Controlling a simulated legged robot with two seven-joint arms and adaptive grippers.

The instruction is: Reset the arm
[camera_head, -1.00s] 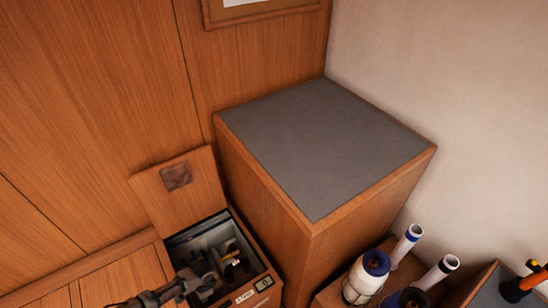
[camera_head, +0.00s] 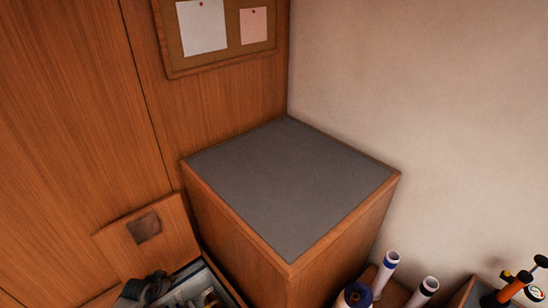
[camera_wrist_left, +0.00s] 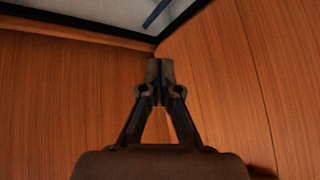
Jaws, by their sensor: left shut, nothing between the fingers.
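My left gripper (camera_head: 147,287) shows as a dark shape at the lower left of the head view, beside the open wooden box (camera_head: 222,279). In the left wrist view my left gripper (camera_wrist_left: 160,68) has its fingertips together with nothing between them. Wooden panels lie behind the fingers. A pale surface with a dark edge and a blue bar shows at the top of that view. My right gripper is not in view.
The box's raised lid (camera_head: 170,250) leans back. A tall wooden cabinet with a grey top (camera_head: 290,185) stands right of the box; its top is bare. White tubes (camera_head: 386,272) and an orange-and-black tool (camera_head: 515,287) are at the lower right. A pinboard (camera_head: 170,60) hangs above.

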